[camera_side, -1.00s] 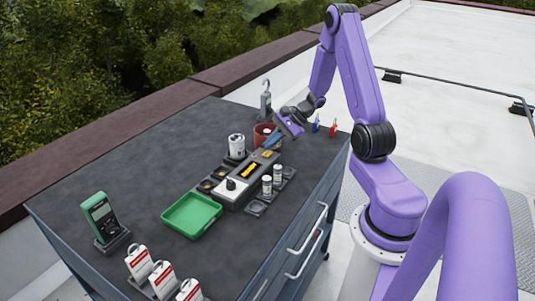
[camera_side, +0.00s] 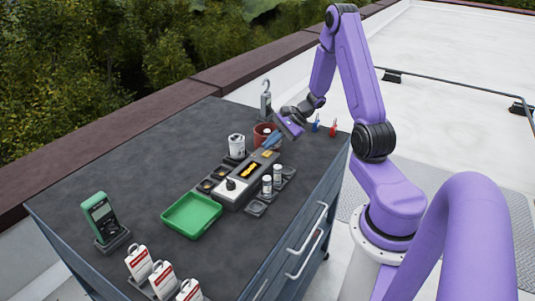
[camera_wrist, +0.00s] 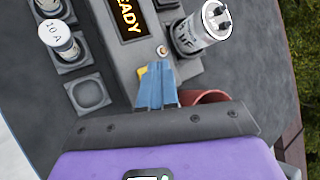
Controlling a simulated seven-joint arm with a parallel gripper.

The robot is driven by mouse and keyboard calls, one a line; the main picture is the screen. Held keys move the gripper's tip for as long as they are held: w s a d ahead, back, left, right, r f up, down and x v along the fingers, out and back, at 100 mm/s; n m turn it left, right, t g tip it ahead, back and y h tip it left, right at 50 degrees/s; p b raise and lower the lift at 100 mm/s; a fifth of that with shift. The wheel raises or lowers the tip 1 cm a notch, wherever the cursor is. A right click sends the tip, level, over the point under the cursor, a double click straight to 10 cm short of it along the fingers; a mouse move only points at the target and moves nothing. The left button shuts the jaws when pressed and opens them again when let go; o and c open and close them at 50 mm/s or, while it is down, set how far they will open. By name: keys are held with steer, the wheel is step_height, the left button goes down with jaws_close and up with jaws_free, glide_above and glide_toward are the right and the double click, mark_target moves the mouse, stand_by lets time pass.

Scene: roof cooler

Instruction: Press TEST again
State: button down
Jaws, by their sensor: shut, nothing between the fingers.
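The grey tester (camera_side: 234,199) stands on the dark bench top, with a knob on a white plate and a lit display (camera_side: 250,171). In the wrist view the display (camera_wrist: 130,16) shows yellow letters, "EADY", with the start cut off. My gripper (camera_side: 266,146) is at the tester's far end. In the wrist view the blue fingers of my gripper (camera_wrist: 155,68) are shut and empty. Their tips cover most of a yellow patch (camera_wrist: 142,72), perhaps the button; I cannot tell whether they touch it. A small round pale spot (camera_wrist: 162,50) shows just beyond the tips.
A red cup (camera_side: 260,132) stands close behind the fingers. A white cylinder (camera_side: 236,143) in a holder is left of the tester; small labelled cylinders (camera_side: 267,185) are on its right. A green tray (camera_side: 192,228), a green meter (camera_side: 100,217) and red-and-white tags (camera_side: 139,262) are nearer.

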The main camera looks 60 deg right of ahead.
mark_target(271, 153)
steer(key=shift+f, duration=0.25)
stand_by(0.6)
steer(key=shift+f, duration=0.2)
steer(key=shift+f, duration=0.35)
stand_by(0.7)
stand_by(0.3)
steer(key=shift+r, duration=0.8)
steer(key=shift+r, duration=2.5)
